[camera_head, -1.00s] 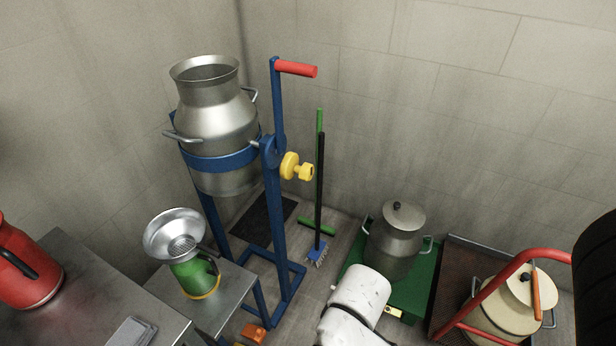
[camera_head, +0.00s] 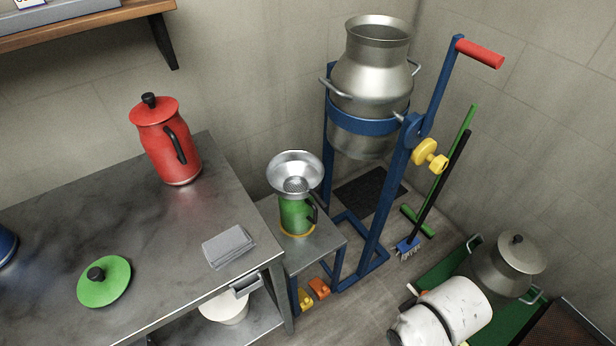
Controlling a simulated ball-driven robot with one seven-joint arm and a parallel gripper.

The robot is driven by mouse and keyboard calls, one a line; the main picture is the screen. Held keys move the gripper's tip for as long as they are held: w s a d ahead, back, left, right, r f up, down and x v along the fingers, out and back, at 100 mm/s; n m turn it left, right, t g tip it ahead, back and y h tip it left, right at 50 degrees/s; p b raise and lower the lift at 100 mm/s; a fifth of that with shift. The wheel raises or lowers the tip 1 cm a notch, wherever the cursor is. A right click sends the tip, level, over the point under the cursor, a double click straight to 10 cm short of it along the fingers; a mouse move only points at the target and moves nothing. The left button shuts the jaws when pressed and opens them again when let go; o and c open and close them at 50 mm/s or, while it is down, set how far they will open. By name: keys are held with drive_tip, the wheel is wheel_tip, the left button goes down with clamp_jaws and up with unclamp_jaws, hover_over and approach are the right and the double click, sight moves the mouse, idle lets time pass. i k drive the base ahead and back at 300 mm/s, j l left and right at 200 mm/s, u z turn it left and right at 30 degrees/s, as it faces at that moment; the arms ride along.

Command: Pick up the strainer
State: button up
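The strainer (camera_head: 295,172) is a shiny metal funnel-shaped bowl with a perforated bottom. It sits on top of a green jug (camera_head: 297,214) with a dark handle and a yellow base ring. The jug stands on a small metal side table (camera_head: 320,243) beside the larger bench. A white arm part (camera_head: 452,306), apparently mine, shows at the lower right. My gripper cannot be seen in this view.
The metal bench (camera_head: 150,235) holds a red lidded jug (camera_head: 167,142), a green lid (camera_head: 104,281) and a folded grey cloth (camera_head: 228,246). A blue stand (camera_head: 387,205) with a large milk can (camera_head: 371,85) stands right of the side table. A lidded can (camera_head: 506,264) stands lower right.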

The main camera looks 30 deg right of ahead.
sight(293, 175)
drive_tip(key=l+u, duration=0.35)
drive_tip(key=k+l+u, duration=0.15)
drive_tip(key=l+u, duration=0.2)
